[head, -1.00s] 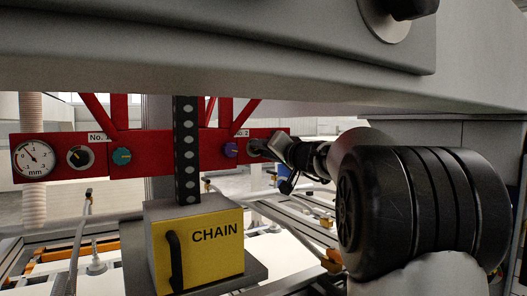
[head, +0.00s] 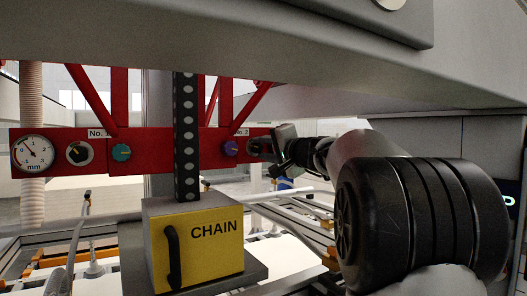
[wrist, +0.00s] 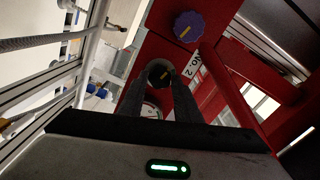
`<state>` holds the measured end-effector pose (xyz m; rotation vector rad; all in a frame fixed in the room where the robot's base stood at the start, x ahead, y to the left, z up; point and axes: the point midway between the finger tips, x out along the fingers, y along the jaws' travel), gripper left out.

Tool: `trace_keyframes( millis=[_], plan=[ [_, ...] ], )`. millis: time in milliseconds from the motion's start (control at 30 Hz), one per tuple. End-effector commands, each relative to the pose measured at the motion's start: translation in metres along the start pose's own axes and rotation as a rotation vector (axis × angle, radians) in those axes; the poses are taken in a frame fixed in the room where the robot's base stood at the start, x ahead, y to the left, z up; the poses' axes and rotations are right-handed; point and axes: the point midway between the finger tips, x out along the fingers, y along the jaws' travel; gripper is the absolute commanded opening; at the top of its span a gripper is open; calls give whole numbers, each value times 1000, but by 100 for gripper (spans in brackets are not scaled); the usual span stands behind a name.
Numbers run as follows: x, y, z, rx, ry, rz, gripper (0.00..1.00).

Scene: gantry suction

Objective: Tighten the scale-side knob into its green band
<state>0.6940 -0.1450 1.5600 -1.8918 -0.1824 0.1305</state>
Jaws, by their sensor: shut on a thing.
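The black scale-side knob (wrist: 158,72) with a yellow mark sits on the red No. 2 beam, between the purple knob (wrist: 188,27) and a white dial scale (wrist: 151,110). My gripper (wrist: 161,80) is shut on this black knob, one finger on each side. In the head view the knob (head: 256,147) shows only partly at the fingertips. My fingers and wrist hide most of the No. 2 scale. I cannot make out a green band on it.
The No. 1 beam at left carries an mm dial (head: 33,153), a black knob (head: 79,153) and a teal knob (head: 121,152). A yellow CHAIN box (head: 200,250) and a perforated upright (head: 187,130) stand in front. A grey housing (head: 300,45) overhangs above.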

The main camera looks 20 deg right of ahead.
Motion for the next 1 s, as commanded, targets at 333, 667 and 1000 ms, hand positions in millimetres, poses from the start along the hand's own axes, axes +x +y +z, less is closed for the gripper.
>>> trace_keyframes(
  millis=[333, 667, 1000],
  plan=[
    [0, -1, 0, 19, 0, -1, 8],
    [0, -1, 0, 18, 0, -1, 49],
    [-8, 1, 0, 17, 2, 0, 49]
  ],
)
